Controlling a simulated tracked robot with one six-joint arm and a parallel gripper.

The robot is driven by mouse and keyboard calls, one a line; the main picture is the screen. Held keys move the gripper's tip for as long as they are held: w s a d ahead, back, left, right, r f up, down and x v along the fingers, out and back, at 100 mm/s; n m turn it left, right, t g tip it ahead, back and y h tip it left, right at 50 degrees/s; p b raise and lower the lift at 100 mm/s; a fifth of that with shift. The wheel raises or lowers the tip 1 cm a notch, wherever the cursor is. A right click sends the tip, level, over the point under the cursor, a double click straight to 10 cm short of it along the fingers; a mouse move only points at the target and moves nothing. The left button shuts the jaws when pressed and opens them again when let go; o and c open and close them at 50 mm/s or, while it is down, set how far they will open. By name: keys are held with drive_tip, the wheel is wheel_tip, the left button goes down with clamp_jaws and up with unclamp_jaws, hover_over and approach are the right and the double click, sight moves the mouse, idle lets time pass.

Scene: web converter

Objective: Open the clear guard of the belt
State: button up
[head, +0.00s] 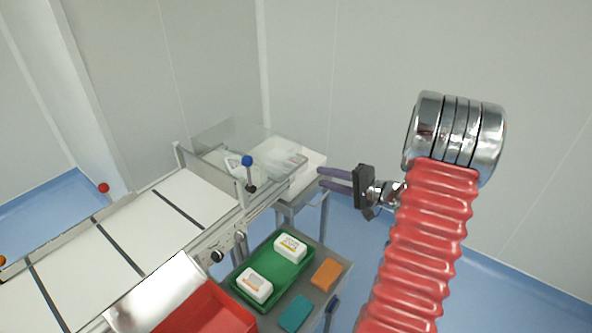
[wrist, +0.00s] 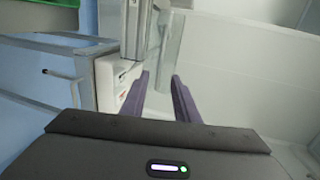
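The clear guard (head: 226,133) is a see-through panel over the far end of the white belt (head: 125,238). Its edges are faint, so I cannot tell how far it is open or shut. A blue ball knob (head: 247,160) on a short dark stem stands at the guard's near side. My gripper (head: 321,178) has two purple fingers, parted and empty, to the right of the guard and the belt end, apart from the knob. In the wrist view the fingers (wrist: 160,77) point toward a pale machine frame and a translucent strip; the knob does not show there.
A white bin (head: 311,170) stands at the belt end, close to my fingertips. Below, a green tray (head: 272,284) holds two white packs beside orange and teal blocks on a grey cart. A red bin (head: 205,312) stands in front. Bare wall and floor lie right.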

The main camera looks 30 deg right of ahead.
sight(295, 170)
drive_tip(key=x, duration=1.2)
drive_tip(key=shift+w+a, duration=0.15)
drive_tip(key=shift+w, duration=0.1)
clamp_jaws()
drive_tip(key=shift+f, duration=0.1)
